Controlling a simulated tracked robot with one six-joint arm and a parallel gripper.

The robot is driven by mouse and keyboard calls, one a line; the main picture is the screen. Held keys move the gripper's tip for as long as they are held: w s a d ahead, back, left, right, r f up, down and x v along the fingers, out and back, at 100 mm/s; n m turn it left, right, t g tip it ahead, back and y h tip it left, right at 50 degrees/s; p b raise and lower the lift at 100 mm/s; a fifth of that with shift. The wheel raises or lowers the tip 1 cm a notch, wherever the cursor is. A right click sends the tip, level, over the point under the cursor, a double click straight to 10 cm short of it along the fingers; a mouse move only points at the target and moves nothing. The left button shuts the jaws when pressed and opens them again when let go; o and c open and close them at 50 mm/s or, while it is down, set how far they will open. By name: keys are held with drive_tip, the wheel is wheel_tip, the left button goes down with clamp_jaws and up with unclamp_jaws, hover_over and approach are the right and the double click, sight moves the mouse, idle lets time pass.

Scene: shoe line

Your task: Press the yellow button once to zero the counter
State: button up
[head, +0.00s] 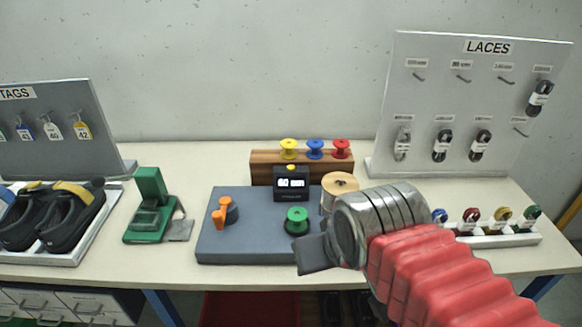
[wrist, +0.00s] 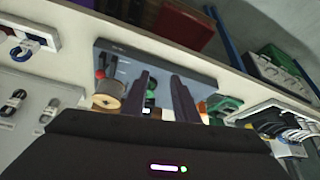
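The counter (head: 291,188) is a small black box with a lit display, at the back of the grey-blue board (head: 250,240) in the head view. The yellow button (head: 291,167) sits on its top. The display digits are too small to read surely. My gripper (head: 312,255) is above the front right of the board, in front of and to the right of the counter, apart from the button. In the wrist view my gripper (wrist: 162,76) has its two dark fingers spread with nothing between them. The button cannot be made out there.
A green knob (head: 297,220), an orange clamp (head: 223,211) and a wooden spool (head: 340,184) stand on the board around the counter. A wooden rack (head: 262,166) with yellow, blue and red spools is behind. A green press (head: 150,205) stands left, a lace panel (head: 437,120) right.

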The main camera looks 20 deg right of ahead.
clamp_jaws()
idle(1.2)
